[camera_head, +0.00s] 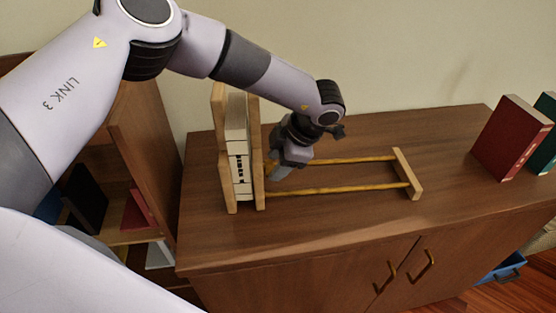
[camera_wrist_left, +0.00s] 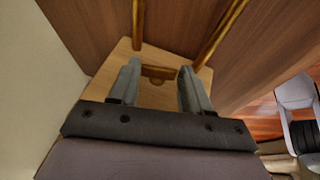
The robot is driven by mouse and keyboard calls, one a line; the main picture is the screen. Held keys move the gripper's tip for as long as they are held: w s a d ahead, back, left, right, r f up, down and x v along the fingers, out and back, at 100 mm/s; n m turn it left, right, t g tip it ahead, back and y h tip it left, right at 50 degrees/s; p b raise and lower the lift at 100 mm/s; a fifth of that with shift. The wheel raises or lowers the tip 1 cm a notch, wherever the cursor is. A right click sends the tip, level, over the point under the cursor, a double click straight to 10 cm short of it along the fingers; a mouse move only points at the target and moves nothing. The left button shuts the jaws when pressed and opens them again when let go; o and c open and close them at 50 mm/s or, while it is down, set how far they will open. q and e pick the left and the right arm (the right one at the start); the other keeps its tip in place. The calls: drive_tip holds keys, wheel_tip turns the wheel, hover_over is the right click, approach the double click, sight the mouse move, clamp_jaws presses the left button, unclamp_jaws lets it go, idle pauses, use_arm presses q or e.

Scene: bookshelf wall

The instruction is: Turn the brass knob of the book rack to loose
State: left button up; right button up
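The wooden book rack stands on the cabinet top, with a sliding plate (camera_head: 257,150), two brass-coloured rails and an end block (camera_head: 407,173). A pale book (camera_head: 240,150) is upright between the plates at its left end. My left gripper (camera_head: 282,168) is just right of the sliding plate, pointing down towards it. In the left wrist view the brass knob (camera_wrist_left: 158,73) shows on the wooden plate (camera_wrist_left: 152,95), between the two open fingers (camera_wrist_left: 160,70). I see small gaps beside the knob. In the head view the gripper hides the knob. My right gripper is not in view.
The cabinet top (camera_head: 330,225) is clear in front of the rack. A red book (camera_head: 511,137) and a green book (camera_head: 545,140) stand at the right. A lower bookshelf (camera_head: 140,140) is at the left, and the wall is close behind.

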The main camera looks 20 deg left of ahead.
use_arm(q)
drive_tip(key=c, duration=0.5)
drive_tip(key=shift+o, duration=0.2)
